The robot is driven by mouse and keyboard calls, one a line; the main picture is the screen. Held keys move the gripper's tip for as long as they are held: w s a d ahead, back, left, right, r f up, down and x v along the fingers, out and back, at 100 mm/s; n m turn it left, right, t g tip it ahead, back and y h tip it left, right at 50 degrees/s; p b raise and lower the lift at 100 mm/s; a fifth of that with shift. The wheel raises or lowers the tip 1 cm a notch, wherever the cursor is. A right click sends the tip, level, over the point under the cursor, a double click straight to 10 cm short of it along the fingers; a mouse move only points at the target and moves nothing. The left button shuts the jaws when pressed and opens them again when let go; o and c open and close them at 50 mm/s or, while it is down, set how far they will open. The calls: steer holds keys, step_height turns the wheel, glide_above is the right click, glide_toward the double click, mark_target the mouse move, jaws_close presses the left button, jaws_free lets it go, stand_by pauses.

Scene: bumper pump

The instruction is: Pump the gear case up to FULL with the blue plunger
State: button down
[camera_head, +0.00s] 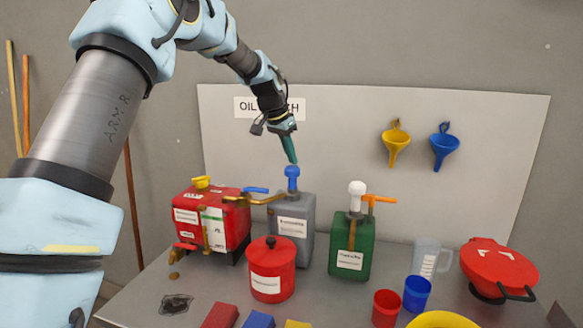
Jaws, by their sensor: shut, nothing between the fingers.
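The blue plunger (292,175) stands upright on top of a grey can (308,217) with a white label. A brass-coloured spout (262,199) runs left from the can's top toward a red gear case (226,222), which has white labels and a yellow cap (201,182). My gripper (291,160) points down with its teal fingers shut and empty, right above the blue plunger's knob. I cannot tell whether the fingertips touch the knob. The gear case's level marks are too small to read.
A green can (350,250) with a white plunger (357,190) and orange spout stands to the right. A red lidded pot (271,277) is in front. A dark stain (175,304) marks the bench front left.

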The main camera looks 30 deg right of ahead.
mark_target(291, 167)
steer(key=shift+f, duration=0.1)
steer(key=shift+f+b, duration=1.35)
steer(key=shift+f, duration=0.8)
steer(key=shift+r+p, duration=1.6)
steer(key=shift+r, duration=0.65)
steer(key=shift+f, duration=0.1)
steer(key=shift+f+b, duration=1.25)
steer(key=shift+f, duration=0.75)
steer(key=shift+r+p, duration=1.45)
steer(key=shift+r, duration=0.75)
